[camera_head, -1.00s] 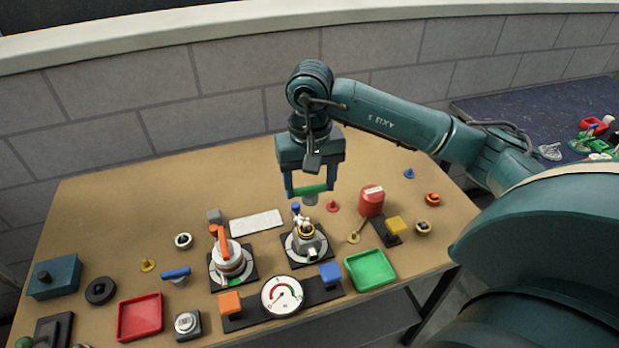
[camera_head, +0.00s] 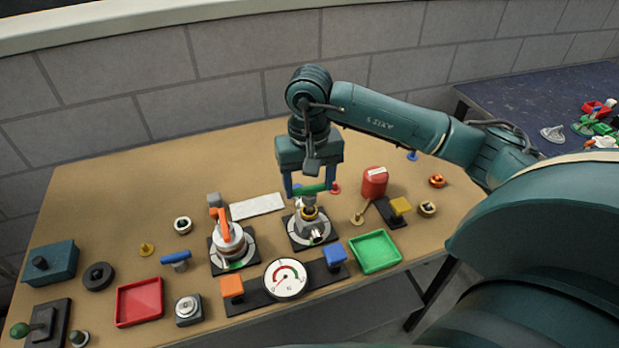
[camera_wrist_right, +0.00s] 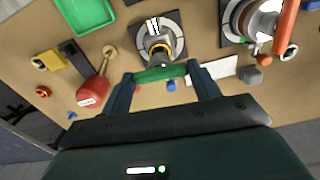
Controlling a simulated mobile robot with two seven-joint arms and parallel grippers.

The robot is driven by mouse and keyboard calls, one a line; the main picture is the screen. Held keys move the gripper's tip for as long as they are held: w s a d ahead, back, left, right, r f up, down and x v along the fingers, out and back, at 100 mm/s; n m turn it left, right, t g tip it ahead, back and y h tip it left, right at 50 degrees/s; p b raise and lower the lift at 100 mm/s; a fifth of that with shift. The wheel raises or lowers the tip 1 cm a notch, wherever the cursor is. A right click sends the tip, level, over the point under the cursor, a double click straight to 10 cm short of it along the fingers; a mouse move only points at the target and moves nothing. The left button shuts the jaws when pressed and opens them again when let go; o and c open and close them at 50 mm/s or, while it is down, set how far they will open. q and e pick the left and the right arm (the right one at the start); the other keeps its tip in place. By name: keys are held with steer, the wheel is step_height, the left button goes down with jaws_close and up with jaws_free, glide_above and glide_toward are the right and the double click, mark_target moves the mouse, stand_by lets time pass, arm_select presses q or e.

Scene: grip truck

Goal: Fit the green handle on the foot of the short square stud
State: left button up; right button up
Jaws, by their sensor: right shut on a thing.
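My right gripper (camera_head: 312,188) is shut on the green handle (camera_head: 317,189), a bar lying across between its fingers. The handle also shows in the right wrist view (camera_wrist_right: 160,74). It is just over the grey fixture with a yellow ring (camera_head: 311,213), which stands on a black plate with a pale disc (camera_head: 296,230). The fixture also shows in the right wrist view (camera_wrist_right: 157,42). I cannot make out the short square stud, and the handle and fixture overlap in view. I cannot tell whether they touch. My left gripper is not in view.
A second fixture with an orange lever (camera_head: 228,238) stands to the left. A red can (camera_head: 374,182), a yellow block (camera_head: 400,205) and a green tray (camera_head: 375,251) are to the right. A gauge (camera_head: 285,279) is in front. The back left of the table is clear.

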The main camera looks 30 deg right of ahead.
stand_by(0.6)
stand_by(0.3)
steer(key=shift+b, duration=0.55)
steer(key=shift+f, duration=0.2)
stand_by(0.4)
steer(key=shift+f+b, duration=0.4)
steer(key=shift+b, duration=0.25)
steer(key=shift+f+b, duration=0.5)
steer(key=shift+b, duration=0.2)
stand_by(0.4)
